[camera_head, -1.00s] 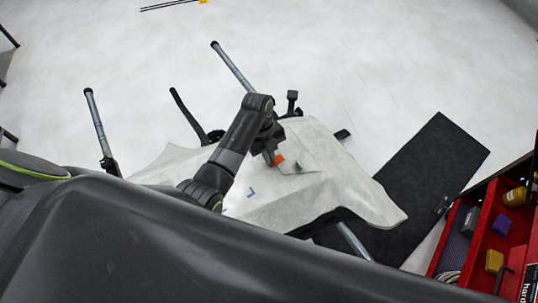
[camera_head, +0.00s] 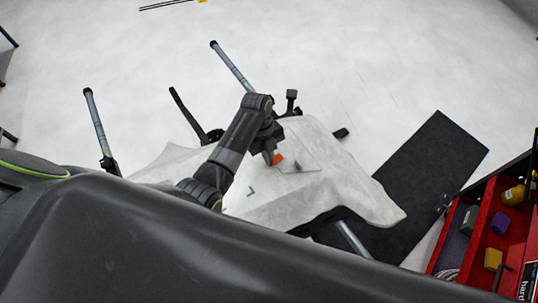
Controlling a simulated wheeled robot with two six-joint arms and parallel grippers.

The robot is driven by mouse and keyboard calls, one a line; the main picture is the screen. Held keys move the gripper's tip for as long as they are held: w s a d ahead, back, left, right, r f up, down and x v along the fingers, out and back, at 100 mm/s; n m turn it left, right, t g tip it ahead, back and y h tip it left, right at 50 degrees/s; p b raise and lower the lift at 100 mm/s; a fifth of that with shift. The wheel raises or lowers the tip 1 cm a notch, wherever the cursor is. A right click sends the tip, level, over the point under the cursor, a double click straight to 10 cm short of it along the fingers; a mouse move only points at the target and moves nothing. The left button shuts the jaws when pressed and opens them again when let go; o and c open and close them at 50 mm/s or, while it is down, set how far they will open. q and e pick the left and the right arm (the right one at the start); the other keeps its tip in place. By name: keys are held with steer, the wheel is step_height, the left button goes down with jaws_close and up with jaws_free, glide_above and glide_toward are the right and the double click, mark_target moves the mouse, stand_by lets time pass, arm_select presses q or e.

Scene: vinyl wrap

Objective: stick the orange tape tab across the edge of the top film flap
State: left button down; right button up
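The orange tape tab (camera_head: 278,159) shows as a small orange patch at the tip of my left gripper (camera_head: 272,158), over the pale film. The white film (camera_head: 330,185) drapes over a part on a stand, with a greyish square flap (camera_head: 298,160) just right of the tab. My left gripper points down at the flap's left edge; its fingers are small and partly hidden by the wrist, so I cannot tell if they are shut on the tab or if the tab touches the film. My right gripper is not in view.
Stand legs (camera_head: 232,66) and (camera_head: 97,125) rise around the film. A dark mat (camera_head: 425,165) lies on the floor to the right. A red tool drawer (camera_head: 495,240) with several blocks stands at lower right. My dark body fills the lower left.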

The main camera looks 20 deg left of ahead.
arm_select(q)
steer(key=c, duration=1.6)
jaws_free()
steer(key=shift+o, duration=0.2)
steer(key=p+v, duration=0.6)
steer(key=v, duration=1.1)
steer(key=shift+r+p, duration=0.15)
steer(key=shift+p, duration=0.15)
